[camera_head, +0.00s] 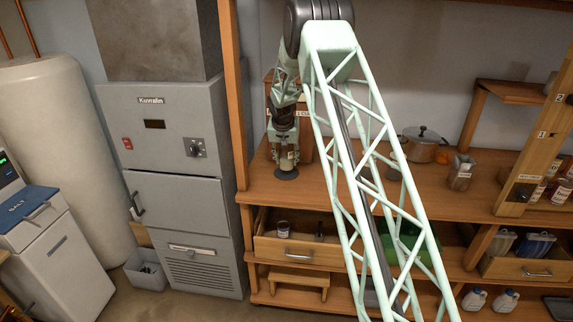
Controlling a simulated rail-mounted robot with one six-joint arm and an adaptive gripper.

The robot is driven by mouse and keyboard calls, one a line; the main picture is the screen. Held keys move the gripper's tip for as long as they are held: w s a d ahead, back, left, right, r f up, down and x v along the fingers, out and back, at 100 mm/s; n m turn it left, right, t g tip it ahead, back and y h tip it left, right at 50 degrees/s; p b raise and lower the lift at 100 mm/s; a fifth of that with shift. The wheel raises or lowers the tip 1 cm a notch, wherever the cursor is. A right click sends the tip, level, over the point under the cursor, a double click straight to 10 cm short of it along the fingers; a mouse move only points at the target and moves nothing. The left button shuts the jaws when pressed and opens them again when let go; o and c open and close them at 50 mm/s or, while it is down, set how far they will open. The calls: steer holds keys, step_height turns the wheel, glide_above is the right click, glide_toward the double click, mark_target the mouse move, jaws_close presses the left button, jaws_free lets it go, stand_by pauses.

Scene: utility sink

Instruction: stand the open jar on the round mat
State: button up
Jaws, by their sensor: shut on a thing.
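My gripper (287,157) points down over the wooden counter, at the left end near the grey furnace. It is shut on the open jar (289,161), a small pale vessel mostly hidden between the fingers. The dark round mat (286,174) lies on the counter directly under the jar. The jar looks upright, and its lower end is at or just above the mat; I cannot tell whether they touch. The jar's mouth is hidden by the gripper.
My lattice arm crosses the middle and hides part of the counter. A lidded pot (421,150) and a glass jar (460,175) stand to the right. A wooden box (305,147) is behind the gripper. An open drawer (297,252) juts out below.

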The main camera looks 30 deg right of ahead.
mark_target(285, 152)
steer(key=shift+f, duration=1.15)
steer(key=shift+f, duration=0.2)
steer(key=o, duration=1)
steer(key=shift+r, duration=0.2)
steer(key=shift+r, duration=0.2)
steer(key=shift+v, duration=5.7)
steer(key=shift+s+a, duration=0.15)
